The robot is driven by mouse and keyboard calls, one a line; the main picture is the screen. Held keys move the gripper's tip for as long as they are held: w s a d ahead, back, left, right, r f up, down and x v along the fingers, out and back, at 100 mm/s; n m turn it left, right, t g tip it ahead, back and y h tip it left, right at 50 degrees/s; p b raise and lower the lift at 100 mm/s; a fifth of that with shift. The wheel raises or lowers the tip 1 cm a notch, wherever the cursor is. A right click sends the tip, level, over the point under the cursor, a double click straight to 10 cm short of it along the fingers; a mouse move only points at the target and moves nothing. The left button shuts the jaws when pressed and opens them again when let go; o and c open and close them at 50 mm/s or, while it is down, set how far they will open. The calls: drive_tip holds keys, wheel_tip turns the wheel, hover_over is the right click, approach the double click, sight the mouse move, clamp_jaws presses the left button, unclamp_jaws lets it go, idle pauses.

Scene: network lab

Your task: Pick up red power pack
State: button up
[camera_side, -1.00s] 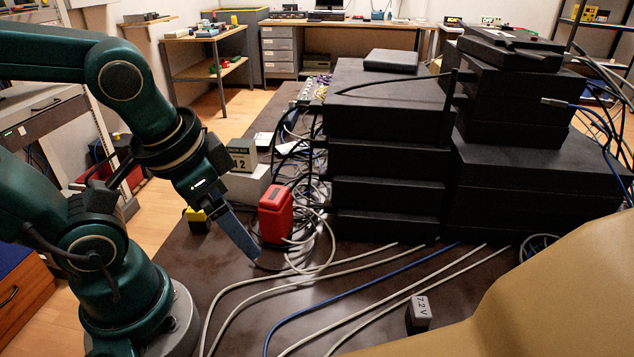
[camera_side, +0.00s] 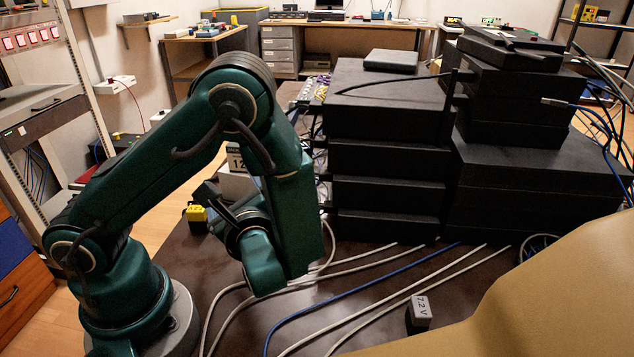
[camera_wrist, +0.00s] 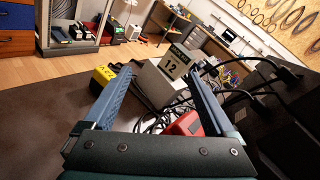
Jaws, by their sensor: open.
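The red power pack (camera_wrist: 183,124) shows in the wrist view beyond my gripper's palm, near the inner side of the right finger. Its lower part is hidden by the palm. In the side view my arm hides it. My gripper (camera_wrist: 157,76) is open, with its two blue-grey fingers wide apart and nothing held between them. In the side view my gripper (camera_side: 214,200) is tilted over the table, pointing toward the back left, partly hidden by my own wrist.
A yellow pack (camera_wrist: 104,75) sits by the left finger. A white box (camera_wrist: 156,84) with a "12" sign stands behind. Black equipment stacks (camera_side: 385,155) fill the right. Loose cables (camera_side: 350,265) cross the table. A grey 7.2 V pack (camera_side: 419,311) stands at the front.

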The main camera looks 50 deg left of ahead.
drive_tip(key=w+d+m+t, duration=0.1)
drive_tip(key=m+t, duration=0.1)
drive_tip(key=w+d+f+m+t, duration=0.1)
drive_tip(key=w+m+t, duration=0.1)
drive_tip(key=w+d+f+m+t+h, duration=0.1)
drive_tip(key=w+m+t, duration=0.1)
drive_tip(key=t, duration=0.1)
drive_tip(key=shift+f+m, duration=0.2)
drive_tip(key=shift+m, duration=0.1)
drive_tip(key=f+m+t+h, duration=0.1)
drive_tip(key=f+m, duration=0.1)
drive_tip(key=d+f+m+t+h, duration=0.1)
drive_tip(key=f+m+t+h, duration=0.1)
drive_tip(key=m, duration=0.1)
drive_tip(key=shift+s+f+h, duration=0.1)
drive_tip(key=shift+f+h, duration=0.1)
drive_tip(key=shift+h, duration=0.1)
drive_tip(key=shift+f+m+t+h, duration=0.3)
drive_tip(key=shift+f+m+h, duration=0.25)
drive_tip(key=shift+m, duration=0.25)
drive_tip(key=shift+x, duration=2.45)
drive_tip(key=shift+c, duration=0.3)
clamp_jaws()
